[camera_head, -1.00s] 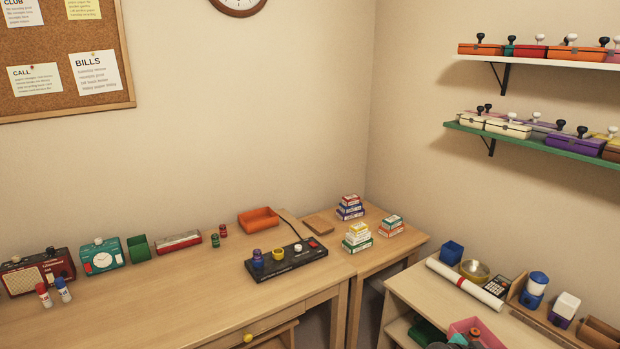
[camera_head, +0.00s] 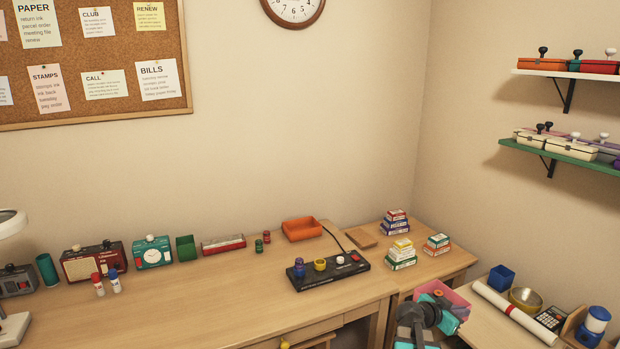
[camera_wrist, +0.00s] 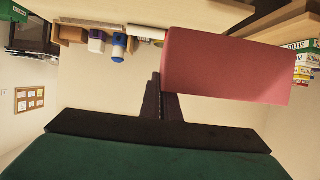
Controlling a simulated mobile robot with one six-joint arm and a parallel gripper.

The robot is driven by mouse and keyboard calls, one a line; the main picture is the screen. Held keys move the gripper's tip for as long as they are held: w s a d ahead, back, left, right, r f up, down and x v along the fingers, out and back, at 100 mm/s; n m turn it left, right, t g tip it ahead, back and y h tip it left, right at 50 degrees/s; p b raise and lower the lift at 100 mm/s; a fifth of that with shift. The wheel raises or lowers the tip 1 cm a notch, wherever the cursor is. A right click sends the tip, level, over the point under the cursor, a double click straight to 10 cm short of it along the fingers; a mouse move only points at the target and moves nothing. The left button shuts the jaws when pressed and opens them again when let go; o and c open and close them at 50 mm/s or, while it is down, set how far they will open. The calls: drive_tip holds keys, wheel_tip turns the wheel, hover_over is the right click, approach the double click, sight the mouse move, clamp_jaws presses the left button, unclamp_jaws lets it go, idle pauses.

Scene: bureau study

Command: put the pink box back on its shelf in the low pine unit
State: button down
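The pink box (camera_head: 457,300) is an open-topped box with something orange-red inside, at the lower right of the head view. My gripper (camera_head: 433,311) is at its near side and appears shut on its wall, holding it up beside the low pine unit (camera_head: 482,327). In the wrist view, the pink box (camera_wrist: 230,66) is a plain pink face against the dark fingers of my gripper (camera_wrist: 160,86). The fingertips are partly hidden by the box. The unit's shelves are out of the head view; only part of its top shows.
The desk (camera_head: 220,299) is on the left, with a black control panel (camera_head: 328,272). Small stacked boxes (camera_head: 401,255) stand on the side table.

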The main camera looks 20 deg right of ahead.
drive_tip(key=w+a+r+n+t+y, duration=0.1)
drive_tip(key=w+a+r+n+t, duration=0.3)
drive_tip(key=w+a, duration=0.7)
drive_tip(key=w+a+r+n+t+y, duration=0.1)
drive_tip(key=w+a+r+t, duration=0.1)
drive_tip(key=w+a+r, duration=0.7)
drive_tip(key=w+a+r+n+t+y, duration=0.2)
drive_tip(key=w+a+r+n+y, duration=0.1)
drive_tip(key=a, duration=0.8)
drive_tip(key=w+a+r+n+t+y, duration=0.2)
drive_tip(key=w+a+r+n+y, duration=0.1)
drive_tip(key=a, duration=0.8)
drive_tip(key=w+a+r+n+t+y, duration=0.2)
drive_tip(key=w+a+r+n+y, duration=0.1)
drive_tip(key=a, duration=0.8)
drive_tip(key=shift+w+a+r+n+y, duration=0.2)
drive_tip(key=shift+a+r+n+y, duration=0.35)
drive_tip(key=shift+n+y, duration=0.7)
drive_tip(key=shift+d+r+n, duration=0.1)
drive_tip(key=shift+n, duration=0.15)
drive_tip(key=shift+s, duration=0.1)
